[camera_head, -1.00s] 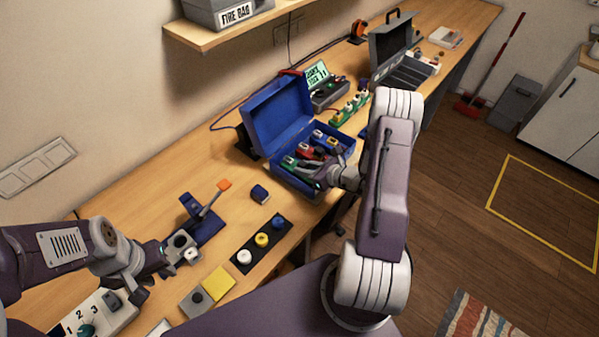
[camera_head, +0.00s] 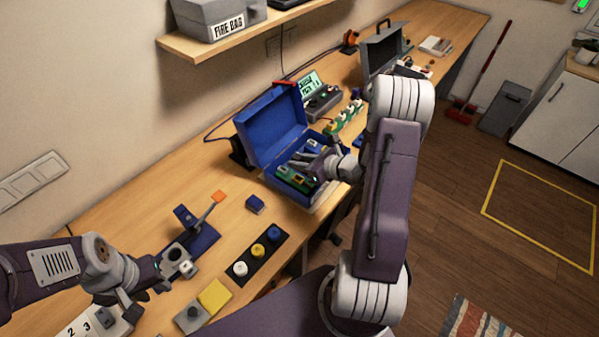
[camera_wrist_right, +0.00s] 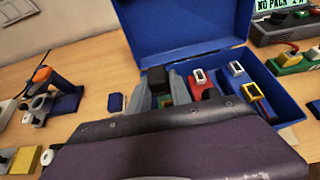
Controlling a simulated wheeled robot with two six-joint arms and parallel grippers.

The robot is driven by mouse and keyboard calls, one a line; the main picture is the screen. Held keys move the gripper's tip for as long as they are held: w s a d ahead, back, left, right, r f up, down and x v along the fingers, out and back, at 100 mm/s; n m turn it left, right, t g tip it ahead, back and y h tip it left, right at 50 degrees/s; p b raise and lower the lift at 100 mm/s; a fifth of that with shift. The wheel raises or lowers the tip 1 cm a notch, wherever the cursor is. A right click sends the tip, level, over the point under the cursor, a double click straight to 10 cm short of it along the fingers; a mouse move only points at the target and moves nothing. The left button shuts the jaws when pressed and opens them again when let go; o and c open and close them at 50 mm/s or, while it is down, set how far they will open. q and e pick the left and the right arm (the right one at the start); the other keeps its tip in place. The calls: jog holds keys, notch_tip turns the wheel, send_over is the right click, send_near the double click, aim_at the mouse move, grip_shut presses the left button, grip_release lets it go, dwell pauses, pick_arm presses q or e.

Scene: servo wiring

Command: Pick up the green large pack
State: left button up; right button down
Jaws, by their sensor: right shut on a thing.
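An open blue case (camera_head: 268,135) stands on the bench with several packs in it. My right gripper (camera_head: 306,162) reaches in over the case from the right. In the right wrist view its two fingers (camera_wrist_right: 160,88) close on a dark-topped pack (camera_wrist_right: 157,76), with a bit of green showing low between them. This appears to be the green large pack, mostly hidden by my wrist. Green also shows at the case's front (camera_head: 297,181) in the head view. My left gripper (camera_head: 163,268) is by the blue stand (camera_head: 203,238), and its jaws are unclear.
Red (camera_wrist_right: 200,82) and blue (camera_wrist_right: 237,74) packs lie in the case beside my right gripper. A small blue block (camera_head: 255,204) and a black strip (camera_head: 262,256) with round buttons lie in front. A charger with a screen (camera_head: 320,97) stands behind. The case lid stands up at the back.

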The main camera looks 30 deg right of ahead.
notch_tip(320, 180, up, 2)
jog(key=shift+c, duration=2.2)
grip_release()
